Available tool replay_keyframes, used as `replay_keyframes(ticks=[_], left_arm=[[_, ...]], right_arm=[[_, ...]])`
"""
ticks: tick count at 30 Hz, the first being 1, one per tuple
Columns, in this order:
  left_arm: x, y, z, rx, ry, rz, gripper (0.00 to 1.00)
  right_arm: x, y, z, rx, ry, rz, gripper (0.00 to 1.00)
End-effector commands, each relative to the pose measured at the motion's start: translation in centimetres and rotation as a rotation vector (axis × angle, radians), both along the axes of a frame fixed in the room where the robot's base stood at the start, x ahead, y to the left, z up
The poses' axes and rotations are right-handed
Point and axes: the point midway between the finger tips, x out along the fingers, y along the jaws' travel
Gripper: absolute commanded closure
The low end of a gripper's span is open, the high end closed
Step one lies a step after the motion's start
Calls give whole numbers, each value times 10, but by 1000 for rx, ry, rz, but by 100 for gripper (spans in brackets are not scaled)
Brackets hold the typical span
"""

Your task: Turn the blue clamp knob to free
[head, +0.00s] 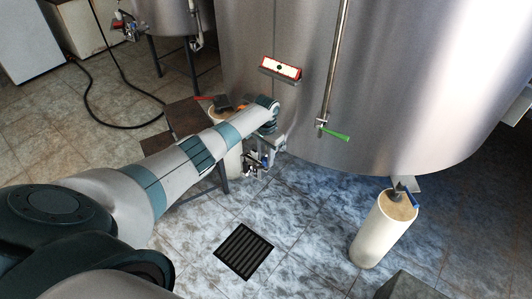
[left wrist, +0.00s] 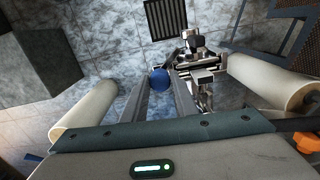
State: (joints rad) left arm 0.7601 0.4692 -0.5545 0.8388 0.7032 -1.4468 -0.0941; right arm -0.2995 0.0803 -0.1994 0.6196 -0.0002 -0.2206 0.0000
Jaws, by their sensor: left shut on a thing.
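The blue clamp knob (left wrist: 158,80) is a round ball shape between the fingertips of my left gripper (left wrist: 159,84) in the left wrist view. The gripper is shut on it, and the fingers hide its sides. A metal valve and clamp fitting (left wrist: 203,68) sits just right of the knob. In the head view my left arm reaches to the fitting (head: 256,164) low beside the tank; the knob is too small there to make out surely. My right gripper is not in view.
The big steel tank (head: 390,80) fills the upper right, with a green-handled valve (head: 334,134) on a vertical pipe. A pale cylindrical tank leg (head: 383,232) stands at right. A floor drain (head: 244,250) lies on open tiled floor.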

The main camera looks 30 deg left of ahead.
Motion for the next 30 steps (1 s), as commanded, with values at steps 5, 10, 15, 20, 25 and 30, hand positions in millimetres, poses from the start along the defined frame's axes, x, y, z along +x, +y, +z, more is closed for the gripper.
replay_keyframes(ticks=[5,10,15,20,25,30], left_arm=[[0,-1,4,-3,1,168,96],[0,-1,4,-2,0,329,96],[0,-1,3,-1,1,490,96],[1,-1,3,-1,0,629,96],[1,-1,3,-1,-1,747,96],[2,0,2,0,-3,823,96]], right_arm=[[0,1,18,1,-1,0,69],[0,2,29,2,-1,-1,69],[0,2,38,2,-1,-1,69],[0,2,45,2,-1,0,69],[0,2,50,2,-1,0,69],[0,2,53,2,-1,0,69]])
